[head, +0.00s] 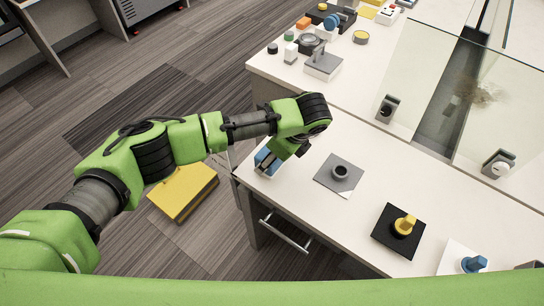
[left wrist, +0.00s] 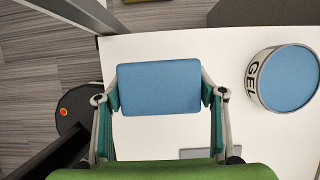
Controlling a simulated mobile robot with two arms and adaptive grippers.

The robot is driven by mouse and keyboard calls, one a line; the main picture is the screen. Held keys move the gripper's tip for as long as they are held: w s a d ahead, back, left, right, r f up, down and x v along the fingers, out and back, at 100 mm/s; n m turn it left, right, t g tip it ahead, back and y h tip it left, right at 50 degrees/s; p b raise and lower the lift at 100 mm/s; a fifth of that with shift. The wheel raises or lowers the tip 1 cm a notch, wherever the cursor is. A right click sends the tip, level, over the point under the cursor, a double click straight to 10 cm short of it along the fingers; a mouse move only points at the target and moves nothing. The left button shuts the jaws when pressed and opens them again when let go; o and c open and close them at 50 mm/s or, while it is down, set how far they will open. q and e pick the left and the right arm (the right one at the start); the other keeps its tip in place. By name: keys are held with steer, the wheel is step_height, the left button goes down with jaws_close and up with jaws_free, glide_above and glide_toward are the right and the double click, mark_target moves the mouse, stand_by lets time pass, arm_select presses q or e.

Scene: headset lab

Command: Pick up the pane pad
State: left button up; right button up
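The pad (head: 267,161) is a blue rectangular block, taken to be the pane pad, at the left edge of the white table. In the left wrist view the blue pad (left wrist: 159,88) lies between the two fingers. My left gripper (head: 275,156) points down over it. In the left wrist view my left gripper (left wrist: 160,92) has one finger along each short side of the pad, very close or touching. Whether the fingers press on it, and whether the pad rests on the table, I cannot tell. My right gripper is out of view.
A round GEL tin (left wrist: 285,78) with a blue top stands beside the pad. A grey mat with a dark ring (head: 341,171) and a black plate with a yellow knob (head: 403,226) lie on the table. Glass panels (head: 400,75) stand behind. A yellow box (head: 184,192) is on the floor.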

arm_select(q)
steer(key=shift+r, duration=0.5)
step_height(320, 180, up, 2)
steer(key=shift+r, duration=0.2)
steer(key=s+d+r+p, duration=0.1)
steer(key=s+r, duration=0.3)
steer(key=s, duration=0.3)
steer(key=s+d+r, duration=0.1)
steer(key=s+r, duration=0.4)
steer(key=s, duration=0.1)
steer(key=shift+s+d+r+p, duration=0.25)
steer(key=shift+s+r+p, duration=0.05)
steer(key=shift+s+p, duration=0.1)
steer(key=shift+o, duration=1.2)
steer(key=shift+c, duration=0.6)
